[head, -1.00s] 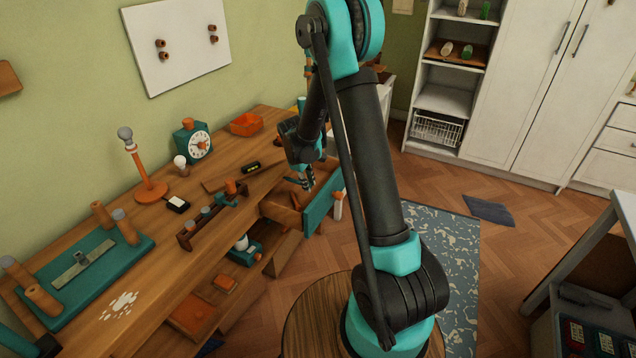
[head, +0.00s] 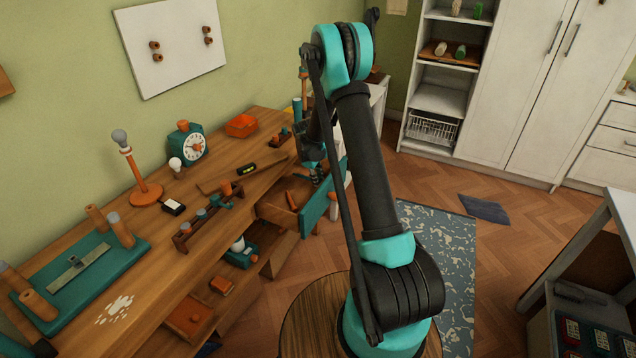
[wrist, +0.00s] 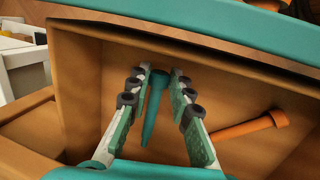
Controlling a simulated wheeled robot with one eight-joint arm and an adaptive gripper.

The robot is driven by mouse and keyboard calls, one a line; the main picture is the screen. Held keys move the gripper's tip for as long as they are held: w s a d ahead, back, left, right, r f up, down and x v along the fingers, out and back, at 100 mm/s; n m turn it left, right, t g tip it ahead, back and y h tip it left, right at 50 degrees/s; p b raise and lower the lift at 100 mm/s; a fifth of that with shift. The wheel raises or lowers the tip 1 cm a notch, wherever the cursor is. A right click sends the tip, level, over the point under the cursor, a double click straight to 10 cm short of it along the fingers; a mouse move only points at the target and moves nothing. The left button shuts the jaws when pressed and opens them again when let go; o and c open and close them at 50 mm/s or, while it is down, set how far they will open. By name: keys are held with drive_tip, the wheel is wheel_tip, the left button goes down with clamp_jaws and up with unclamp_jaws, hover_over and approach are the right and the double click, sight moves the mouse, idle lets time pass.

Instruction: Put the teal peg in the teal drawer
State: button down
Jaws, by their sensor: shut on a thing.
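The teal peg (wrist: 153,108) sits between the fingers of my gripper (wrist: 162,85) in the wrist view, its wider end toward the fingertips. The gripper is shut on it. In the head view my gripper (head: 316,174) is over the open drawer with the teal front (head: 323,203); the peg is not clear there. The wrist view looks down into this wooden drawer, its teal front (wrist: 190,30) along the top. The peg is over the drawer's inside; I cannot tell whether it touches the floor.
An orange peg (wrist: 250,127) lies in the same drawer, right of my gripper in the wrist view. The workbench (head: 150,235) holds a clock (head: 188,145), an orange tray (head: 241,125) and a peg rack (head: 207,215).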

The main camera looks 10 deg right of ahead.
drive_tip(key=shift+x, duration=0.8)
drive_tip(key=shift+s+a, duration=0.1)
drive_tip(key=shift+a, duration=0.05)
drive_tip(key=c, duration=1.6)
unclamp_jaws()
drive_tip(key=shift+f, duration=0.1)
drive_tip(key=shift+c, duration=0.2)
drive_tip(key=v, duration=1.2)
drive_tip(key=s+d+r+m+t+y, duration=0.15)
drive_tip(key=s+r, duration=0.25)
drive_tip(key=s, duration=0.4)
drive_tip(key=s+d+r+m, duration=0.3)
drive_tip(key=s+r, duration=0.1)
drive_tip(key=s, duration=0.4)
drive_tip(key=s+f+m+t, duration=0.1)
drive_tip(key=s+m, duration=0.5)
drive_tip(key=s, duration=1.4)
drive_tip(key=shift+d+f+y, duration=0.45)
drive_tip(key=shift+d+f, duration=0.05)
drive_tip(key=shift+f, duration=0.1)
